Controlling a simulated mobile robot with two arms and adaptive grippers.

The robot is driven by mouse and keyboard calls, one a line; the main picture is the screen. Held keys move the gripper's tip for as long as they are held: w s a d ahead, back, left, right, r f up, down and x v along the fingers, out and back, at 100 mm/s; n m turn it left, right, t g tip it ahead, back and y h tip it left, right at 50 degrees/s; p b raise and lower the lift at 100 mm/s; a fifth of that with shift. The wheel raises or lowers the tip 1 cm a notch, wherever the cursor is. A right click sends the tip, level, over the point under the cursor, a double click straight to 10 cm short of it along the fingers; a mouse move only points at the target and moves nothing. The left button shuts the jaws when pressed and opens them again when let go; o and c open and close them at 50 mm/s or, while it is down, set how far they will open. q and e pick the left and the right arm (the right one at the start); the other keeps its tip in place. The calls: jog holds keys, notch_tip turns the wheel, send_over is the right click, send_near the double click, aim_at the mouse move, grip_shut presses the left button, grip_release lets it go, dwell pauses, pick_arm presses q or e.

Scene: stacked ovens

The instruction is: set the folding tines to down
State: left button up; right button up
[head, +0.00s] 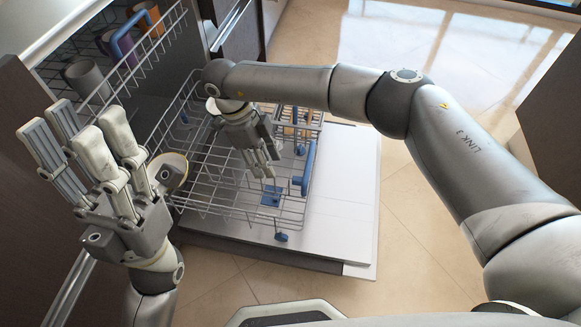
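The lower dishwasher rack (225,212) is a wire basket pulled out over the open door. Blue parts show on it: a tall blue handle (309,166) at its right side and a blue clip (270,195) near its front. I cannot pick out the folding tines from the other wires or tell whether they stand or lie. My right gripper (262,169) points down inside the rack, its fingers close together over the wires; whether they grip a wire is unclear. My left gripper (80,138) is raised at the left, fingers apart and empty.
The upper rack (150,62) holds several cups, including a grey cup (84,78). A bowl (168,168) sits at the lower rack's left side. The open white door (345,190) lies under the rack. Tiled floor is clear to the right.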

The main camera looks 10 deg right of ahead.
jog(key=d+f+h+b, duration=0.1)
jog(key=d+f+b, duration=0.2)
jog(key=d+f, duration=0.3)
notch_tip(320, 180, down, 2)
jog(key=shift+w+d+f, duration=0.15)
jog(key=shift+w+f, duration=0.05)
jog(key=shift+w, duration=0.1)
grip_shut()
dwell(0.3)
